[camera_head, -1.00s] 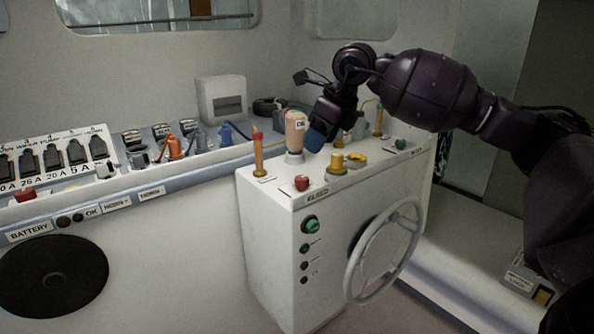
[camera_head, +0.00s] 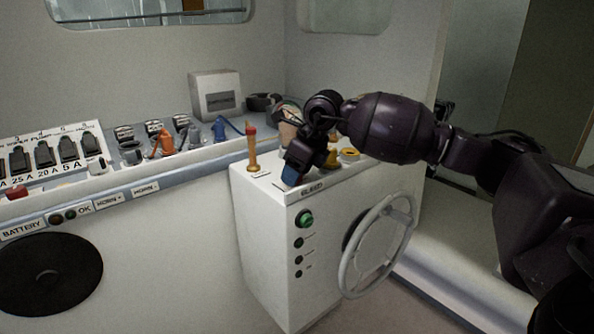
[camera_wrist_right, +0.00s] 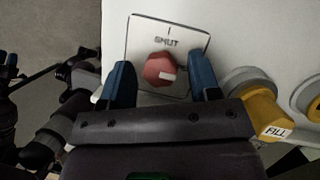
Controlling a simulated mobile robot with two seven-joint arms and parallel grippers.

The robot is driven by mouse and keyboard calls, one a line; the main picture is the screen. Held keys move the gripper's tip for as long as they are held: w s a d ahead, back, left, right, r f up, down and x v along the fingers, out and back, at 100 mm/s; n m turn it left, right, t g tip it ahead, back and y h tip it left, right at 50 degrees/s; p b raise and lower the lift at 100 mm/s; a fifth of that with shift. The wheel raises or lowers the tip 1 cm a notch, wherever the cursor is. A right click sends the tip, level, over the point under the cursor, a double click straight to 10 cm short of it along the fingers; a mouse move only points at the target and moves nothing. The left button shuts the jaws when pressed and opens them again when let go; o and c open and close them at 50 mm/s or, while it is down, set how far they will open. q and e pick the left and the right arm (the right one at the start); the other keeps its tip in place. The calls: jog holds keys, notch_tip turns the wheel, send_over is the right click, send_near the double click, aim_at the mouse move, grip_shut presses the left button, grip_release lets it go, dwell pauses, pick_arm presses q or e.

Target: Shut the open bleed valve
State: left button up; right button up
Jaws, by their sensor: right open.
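The bleed valve is a red knob (camera_wrist_right: 160,69) on a white plate (camera_wrist_right: 141,36) marked SHUT in the right wrist view. Its white pointer mark points right, while the SHUT line is at the top of the plate. My right gripper (camera_wrist_right: 161,84) is open, with one blue finger on each side of the knob and gaps between. In the head view, my right gripper (camera_head: 291,174) is low over the console top (camera_head: 258,178), near its front edge above the BLEED label (camera_head: 312,187), and hides the knob. My left gripper is not in view.
A yellow valve (camera_wrist_right: 258,113) marked FILL stands right of the knob in the wrist view. A red-tipped upright lever (camera_head: 252,150) stands left of my gripper. A steering wheel (camera_head: 378,246) is on the console's front. A switch panel (camera_head: 45,150) lies at left.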

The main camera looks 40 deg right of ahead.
jog(key=shift+c, duration=0.2)
jog(key=c, duration=0.7)
jog(key=shift+c, duration=0.9)
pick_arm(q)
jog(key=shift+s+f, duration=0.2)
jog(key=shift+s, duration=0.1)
